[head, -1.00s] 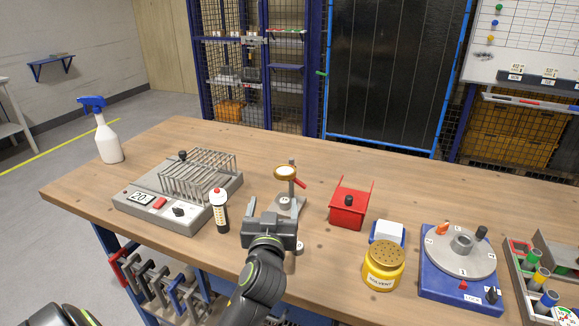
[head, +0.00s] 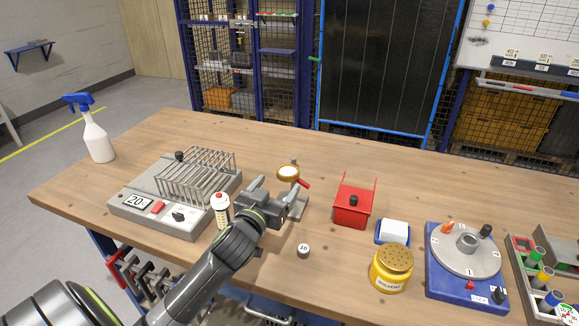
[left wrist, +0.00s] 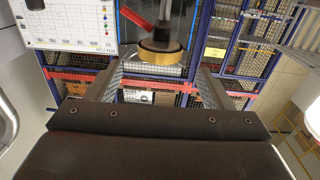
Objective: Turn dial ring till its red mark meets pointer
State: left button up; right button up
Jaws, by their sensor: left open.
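A round dial with a brass ring (head: 288,174) and pale face sits on a grey post stand, with a red lever (head: 304,183) at its right. No red mark or pointer can be made out on this dial. My left gripper (head: 281,189) is open and empty, just in front of the dial and a little below it. In the left wrist view the brass ring (left wrist: 162,56) shows beyond and between the spread fingers (left wrist: 160,80), apart from them. A blue jig (head: 464,290) at the right carries a numbered grey disc (head: 466,262); a small red piece (head: 469,285) is at its front.
A grey rack unit (head: 165,215) and a red-capped bottle (head: 220,210) stand left of my gripper. A small weight (head: 303,251) lies in front of the stand. A red box (head: 352,208), white block (head: 394,231) and yellow solvent pot (head: 391,270) stand to the right.

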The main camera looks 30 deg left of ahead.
aim_at(292, 165)
pick_arm(q)
jog(key=w, duration=0.2)
jog(key=w+a, duration=0.1)
jog(key=w, duration=0.4)
jog(key=shift+w+a+p, duration=0.2)
jog(key=shift+w+p, duration=0.2)
jog(key=shift+w+a, duration=0.1)
jog(key=shift+w, duration=0.3)
pick_arm(e)
jog(key=shift+a+r, duration=0.45)
jog(key=shift+r, duration=0.05)
jog(key=shift+d, duration=0.1)
